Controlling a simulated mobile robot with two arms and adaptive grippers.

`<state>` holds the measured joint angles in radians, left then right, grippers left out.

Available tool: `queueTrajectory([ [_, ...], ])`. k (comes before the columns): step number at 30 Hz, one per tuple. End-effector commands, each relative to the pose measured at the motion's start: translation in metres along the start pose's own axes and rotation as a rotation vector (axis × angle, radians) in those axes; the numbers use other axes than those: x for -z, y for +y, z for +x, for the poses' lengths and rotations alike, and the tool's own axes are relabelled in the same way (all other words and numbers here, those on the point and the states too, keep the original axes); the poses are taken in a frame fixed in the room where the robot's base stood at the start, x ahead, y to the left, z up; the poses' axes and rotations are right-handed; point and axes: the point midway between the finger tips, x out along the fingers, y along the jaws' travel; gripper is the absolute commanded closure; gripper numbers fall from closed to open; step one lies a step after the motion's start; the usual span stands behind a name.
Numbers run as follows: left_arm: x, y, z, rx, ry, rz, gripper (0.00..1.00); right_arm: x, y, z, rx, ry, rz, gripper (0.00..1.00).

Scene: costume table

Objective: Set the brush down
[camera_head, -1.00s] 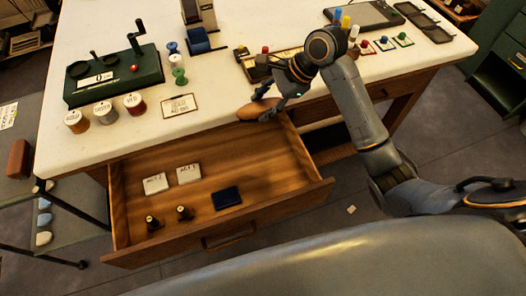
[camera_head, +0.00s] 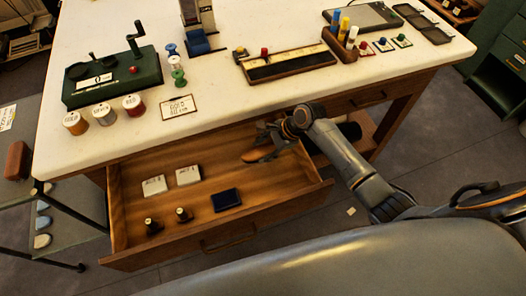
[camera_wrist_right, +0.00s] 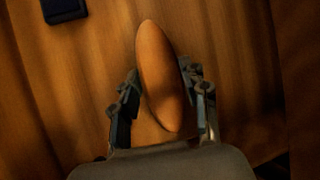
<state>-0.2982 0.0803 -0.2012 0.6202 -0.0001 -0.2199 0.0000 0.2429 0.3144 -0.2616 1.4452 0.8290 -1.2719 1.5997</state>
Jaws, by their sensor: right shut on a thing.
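The brush (camera_head: 262,151) shows as an oval brown wooden back. My right gripper (camera_head: 266,143) is shut on it, over the right side of the open drawer (camera_head: 285,208). In the right wrist view the brush (camera_wrist_right: 160,75) lies between the two fingers of my gripper (camera_wrist_right: 162,95), with the drawer's wooden floor (camera_wrist_right: 235,60) behind it. I cannot tell whether the brush touches the drawer floor. Its underside is hidden. My left gripper is not in view.
The drawer holds two white boxes (camera_head: 188,175), a dark blue pad (camera_head: 226,199) and two small dark stamps (camera_head: 182,214). Its right part is otherwise bare. On the white tabletop (camera_head: 220,75) above stand spools, a label card (camera_head: 179,107) and a long tray (camera_head: 288,65).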

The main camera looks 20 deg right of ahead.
Motion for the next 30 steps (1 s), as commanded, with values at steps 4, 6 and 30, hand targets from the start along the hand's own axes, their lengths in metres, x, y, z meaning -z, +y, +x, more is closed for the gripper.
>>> queueTrajectory([
  [4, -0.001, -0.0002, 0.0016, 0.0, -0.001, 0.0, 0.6, 0.0067, 0.0042, 0.0135, 0.001, -0.001, 0.0, 0.8],
  [6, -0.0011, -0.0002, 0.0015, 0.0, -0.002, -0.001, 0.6, 0.0073, 0.0045, 0.0147, 0.001, -0.001, -0.002, 0.8],
  [30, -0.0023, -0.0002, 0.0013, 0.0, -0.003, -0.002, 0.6, 0.0072, 0.004, 0.0129, 0.001, 0.0, -0.002, 0.32],
])
